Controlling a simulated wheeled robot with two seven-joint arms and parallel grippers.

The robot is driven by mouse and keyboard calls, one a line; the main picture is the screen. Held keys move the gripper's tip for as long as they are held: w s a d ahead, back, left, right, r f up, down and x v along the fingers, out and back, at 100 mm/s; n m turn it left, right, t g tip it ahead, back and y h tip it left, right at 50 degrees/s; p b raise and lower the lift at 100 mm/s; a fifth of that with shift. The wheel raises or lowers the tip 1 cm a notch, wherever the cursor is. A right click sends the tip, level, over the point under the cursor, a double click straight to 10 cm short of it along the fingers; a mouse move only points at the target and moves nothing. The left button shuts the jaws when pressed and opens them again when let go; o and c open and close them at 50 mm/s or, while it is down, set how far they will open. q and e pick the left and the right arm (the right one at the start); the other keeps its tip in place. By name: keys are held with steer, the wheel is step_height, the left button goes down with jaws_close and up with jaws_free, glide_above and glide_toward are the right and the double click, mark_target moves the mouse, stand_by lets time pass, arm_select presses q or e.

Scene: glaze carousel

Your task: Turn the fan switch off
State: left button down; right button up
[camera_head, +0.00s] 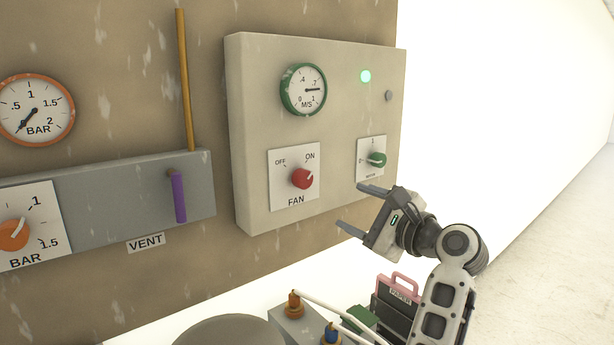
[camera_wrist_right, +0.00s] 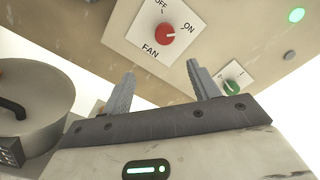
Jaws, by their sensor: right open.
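The fan switch is a red rotary knob (camera_head: 302,179) on a white plate (camera_head: 283,190) marked OFF, ON and FAN, on a beige control box (camera_head: 250,130). Its pointer is turned toward ON. In the right wrist view the red knob (camera_wrist_right: 166,34) also points toward ON. My right gripper (camera_head: 357,208) is open and empty, to the right of and below the fan knob and apart from it. In the wrist view its two fingers (camera_wrist_right: 160,90) stand below the FAN plate. My left gripper is not in view.
A green knob (camera_head: 377,160) sits right of the fan plate, just above my right gripper. A green lamp (camera_head: 365,76) is lit, and a green-rimmed gauge (camera_head: 303,90) is above. A purple lever (camera_head: 178,197) hangs at left.

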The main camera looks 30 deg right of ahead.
mark_target(306, 180)
steer(key=shift+m, duration=0.3)
steer(key=w, duration=0.5)
steer(key=w+p, duration=0.1)
steer(key=w, duration=0.4)
steer(key=w+a+r, duration=0.1)
steer(key=w, duration=0.4)
steer(key=shift+w+p, duration=0.3)
steer(key=shift+w, duration=0.05)
steer(key=c, duration=1)
